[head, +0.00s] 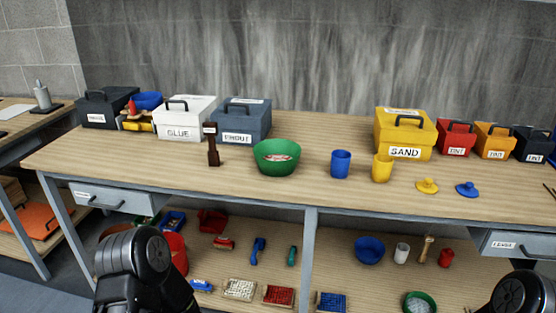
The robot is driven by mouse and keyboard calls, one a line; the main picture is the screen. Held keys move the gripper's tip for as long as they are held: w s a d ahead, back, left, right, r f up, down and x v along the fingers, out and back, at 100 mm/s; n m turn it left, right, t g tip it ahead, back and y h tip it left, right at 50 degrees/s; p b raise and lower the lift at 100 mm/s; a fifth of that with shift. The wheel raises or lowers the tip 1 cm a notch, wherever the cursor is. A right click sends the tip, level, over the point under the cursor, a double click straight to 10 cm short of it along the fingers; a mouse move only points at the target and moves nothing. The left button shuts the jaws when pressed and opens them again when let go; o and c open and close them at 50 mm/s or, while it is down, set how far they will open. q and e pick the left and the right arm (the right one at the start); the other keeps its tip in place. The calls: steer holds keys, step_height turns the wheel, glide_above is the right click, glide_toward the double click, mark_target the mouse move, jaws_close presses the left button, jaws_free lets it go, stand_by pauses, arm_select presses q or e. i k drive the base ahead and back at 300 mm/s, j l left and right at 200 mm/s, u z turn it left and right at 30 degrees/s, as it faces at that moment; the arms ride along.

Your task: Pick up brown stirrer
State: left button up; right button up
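A dark brown upright object (213,147) stands on the worktable in front of the boxes, left of the green bowl (278,156); it has a pale label near its top. A thin dark stick (549,190) lies at the right edge of the view, partly cut off. A brown-handled item (426,248) stands on the lower shelf. I cannot tell for certain which of these is the brown stirrer. Black rounded parts of my two arms show at the bottom left and bottom right. The fingers of both grippers are not visible.
Behind stand the glue box (178,132), the grout box (235,137) and the yellow sand box (403,152). A blue cup (340,164) and a yellow cup (382,168) stand right of the bowl. The table's front strip is mostly clear.

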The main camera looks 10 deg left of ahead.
mark_target(210, 129)
steer(key=j+z, duration=0.1)
steer(key=z, duration=0.35)
steer(key=i+j+z, duration=0.1)
steer(key=j+z, duration=0.3)
steer(key=j, duration=0.65)
steer(key=j+z, duration=0.4)
steer(key=j, duration=1.4)
